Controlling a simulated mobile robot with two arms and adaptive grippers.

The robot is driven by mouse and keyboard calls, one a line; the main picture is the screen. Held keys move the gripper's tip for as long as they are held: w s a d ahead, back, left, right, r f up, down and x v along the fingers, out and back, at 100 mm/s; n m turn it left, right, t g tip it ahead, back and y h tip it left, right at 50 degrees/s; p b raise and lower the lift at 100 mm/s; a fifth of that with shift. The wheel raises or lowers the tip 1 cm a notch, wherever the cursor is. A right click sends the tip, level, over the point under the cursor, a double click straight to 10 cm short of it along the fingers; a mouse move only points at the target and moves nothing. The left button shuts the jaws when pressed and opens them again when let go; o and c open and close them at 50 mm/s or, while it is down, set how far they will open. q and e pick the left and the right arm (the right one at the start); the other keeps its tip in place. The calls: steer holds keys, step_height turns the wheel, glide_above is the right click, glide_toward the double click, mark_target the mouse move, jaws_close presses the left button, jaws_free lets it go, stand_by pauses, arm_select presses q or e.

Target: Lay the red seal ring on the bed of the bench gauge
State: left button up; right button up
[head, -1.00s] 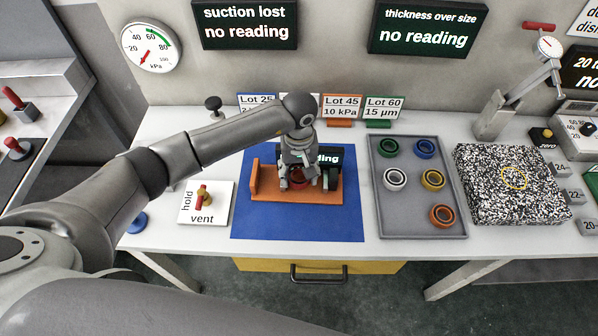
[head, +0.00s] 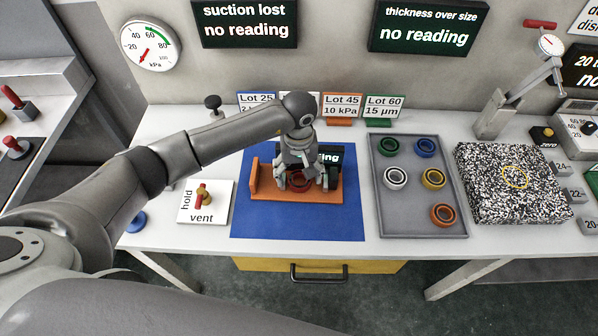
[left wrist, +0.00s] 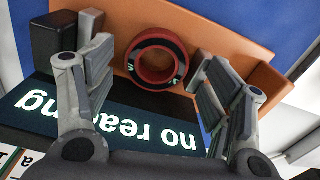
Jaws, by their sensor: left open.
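The red seal ring (left wrist: 157,59) lies on the orange bed of the bench gauge (left wrist: 215,40), seen from above in the left wrist view. In the head view the ring (head: 299,181) is partly hidden by my left gripper (head: 302,184). The gauge (head: 270,190) stands on a blue mat, its small dark display reading "no reading". In the left wrist view my left gripper (left wrist: 155,85) is open, one finger on each side of the ring, with a gap visible on both sides. My right gripper is not in view.
A grey tray (head: 378,220) with several coloured rings stands right of the blue mat (head: 300,226). A speckled block (head: 510,200) is farther right. A hold/vent valve plate (head: 205,216) is to the left. Lot cards stand behind the gauge.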

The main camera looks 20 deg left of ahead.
mark_target(299, 183)
arm_select(q)
steer(key=shift+r+p, duration=0.45)
steer(key=shift+r, duration=0.1)
steer(key=shift+w+r, duration=0.15)
steer(key=shift+r, duration=0.2)
step_height(299, 183, up, 11)
steer(key=b, duration=0.3)
steer(key=shift+r+b, duration=0.15)
steer(key=shift+b, duration=0.15)
